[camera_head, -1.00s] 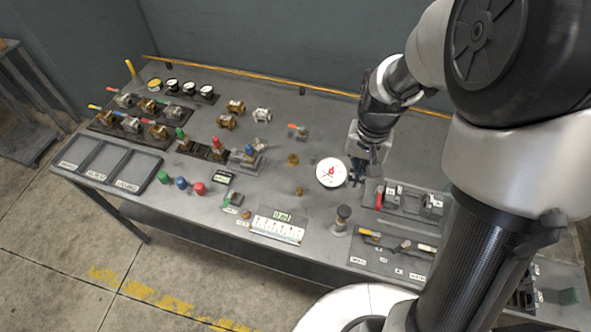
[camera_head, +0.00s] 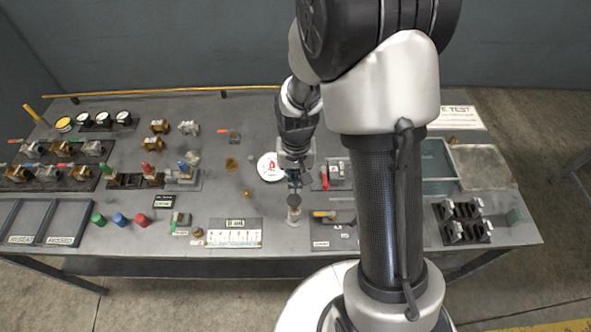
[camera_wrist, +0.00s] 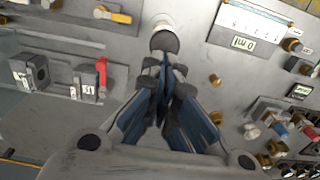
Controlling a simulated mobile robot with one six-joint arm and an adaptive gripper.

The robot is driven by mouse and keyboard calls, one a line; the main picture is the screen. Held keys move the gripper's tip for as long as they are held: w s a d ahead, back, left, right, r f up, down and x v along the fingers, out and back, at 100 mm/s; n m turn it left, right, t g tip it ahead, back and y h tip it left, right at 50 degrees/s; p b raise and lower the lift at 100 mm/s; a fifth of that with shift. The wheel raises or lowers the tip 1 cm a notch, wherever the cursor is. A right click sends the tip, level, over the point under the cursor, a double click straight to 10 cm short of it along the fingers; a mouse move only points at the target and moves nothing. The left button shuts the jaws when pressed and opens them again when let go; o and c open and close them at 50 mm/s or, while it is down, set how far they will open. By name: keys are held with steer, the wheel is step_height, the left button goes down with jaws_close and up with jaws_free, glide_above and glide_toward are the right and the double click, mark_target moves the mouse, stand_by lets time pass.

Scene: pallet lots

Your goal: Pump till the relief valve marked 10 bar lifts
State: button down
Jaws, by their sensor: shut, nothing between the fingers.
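The upright hand pump (camera_head: 293,212) has a dark round knob and a pale base, standing near the bench's front edge. Its knob also shows at the top middle of the wrist view (camera_wrist: 164,42). My gripper (camera_head: 294,186) is shut and empty, its blue-lined fingers together right by the knob; contact cannot be told. In the wrist view, the fingertips (camera_wrist: 164,62) point at the knob. Small brass fittings (camera_head: 246,192) stand left of the pump; I cannot read a 10 bar mark on any.
A labelled panel with a yellow handle (camera_head: 324,214) stands right of the pump. A red-levered block (camera_head: 325,181) stands behind it. A white scale card (camera_head: 233,238) lies to the left. Several valves on dark racks (camera_head: 48,178) fill the far left.

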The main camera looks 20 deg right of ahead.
mark_target(295, 196)
steer(key=shift+f, duration=1.95)
step_height(295, 196, down, 4)
steer(key=b, duration=0.3)
steer(key=shift+r, duration=0.1)
steer(key=shift+s+r, duration=0.1)
step_height(295, 196, up, 14)
steer(key=p, duration=0.4)
steer(key=shift+p, duration=0.4)
